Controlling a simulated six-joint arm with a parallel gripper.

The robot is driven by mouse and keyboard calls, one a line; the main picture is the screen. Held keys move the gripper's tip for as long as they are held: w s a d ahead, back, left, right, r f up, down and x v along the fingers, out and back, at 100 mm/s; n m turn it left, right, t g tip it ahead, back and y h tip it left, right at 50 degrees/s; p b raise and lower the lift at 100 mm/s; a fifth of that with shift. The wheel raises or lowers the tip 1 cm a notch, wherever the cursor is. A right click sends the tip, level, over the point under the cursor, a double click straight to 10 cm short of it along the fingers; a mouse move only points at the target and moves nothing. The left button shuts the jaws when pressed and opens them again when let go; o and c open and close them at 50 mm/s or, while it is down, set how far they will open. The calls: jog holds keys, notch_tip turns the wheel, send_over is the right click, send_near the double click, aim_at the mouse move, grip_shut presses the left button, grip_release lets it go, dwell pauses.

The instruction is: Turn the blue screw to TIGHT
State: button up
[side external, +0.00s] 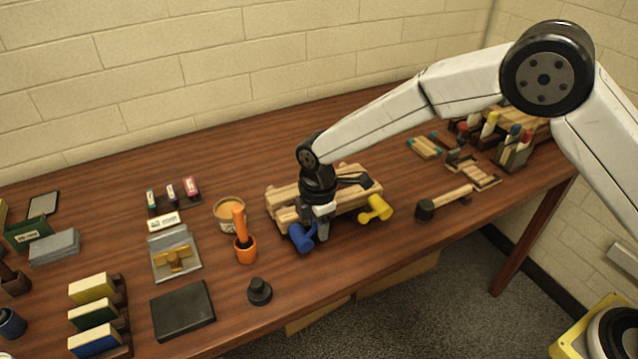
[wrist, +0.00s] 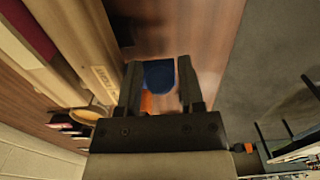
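The blue screw (side external: 300,237) sticks out of the front left of a wooden clamp (side external: 283,217) on the table. A yellow screw (side external: 376,209) sticks out at its front right. My gripper (side external: 318,229) is pointed down just beside the blue screw and partly hides the clamp's front. In the wrist view, the blue screw (wrist: 159,77) shows between the two fingers of my gripper (wrist: 159,72). The fingers are apart, with a narrow gap visible on each side of the blue. I cannot read any TIGHT mark.
An orange mortar with a pestle (side external: 245,249) and a tan tub (side external: 229,213) stand left of the clamp. A small black knob (side external: 259,291) stands in front. A mallet (side external: 443,202) lies to the right. The table's front edge is close to the screws.

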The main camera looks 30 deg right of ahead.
grip_shut()
jog(key=shift+d+f, duration=0.45)
jog(key=shift+f, duration=0.05)
jog(key=shift+d+f, duration=0.25)
jog(key=shift+f, duration=0.2)
